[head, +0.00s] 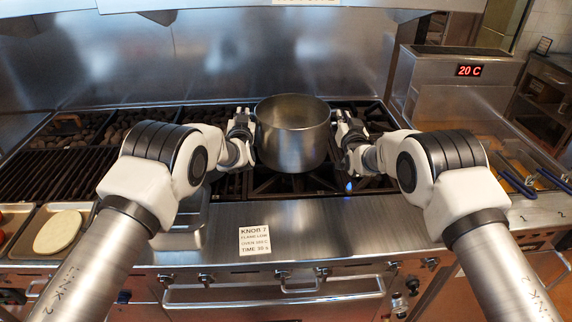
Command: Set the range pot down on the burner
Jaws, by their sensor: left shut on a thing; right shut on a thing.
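The range pot (292,150) is a steel, open-topped pot, upright in the middle of the head view, over the black grates of the range. My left gripper (250,135) is shut at the pot's left side, and my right gripper (338,135) is shut at its right side. The handles are hidden by the grippers. The burner (290,184) shows only as black grate bars around the pot's base. I cannot tell whether the pot's bottom touches the grate. A small blue flame (349,187) shows at the right, below my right gripper.
A char grill (50,172) lies at the left, with trays (72,209) in front holding a pale round item. A steel fryer unit with a "20 C" display (469,70) and blue-handled baskets (515,183) stands at the right. A knob card (254,240) sits on the front ledge.

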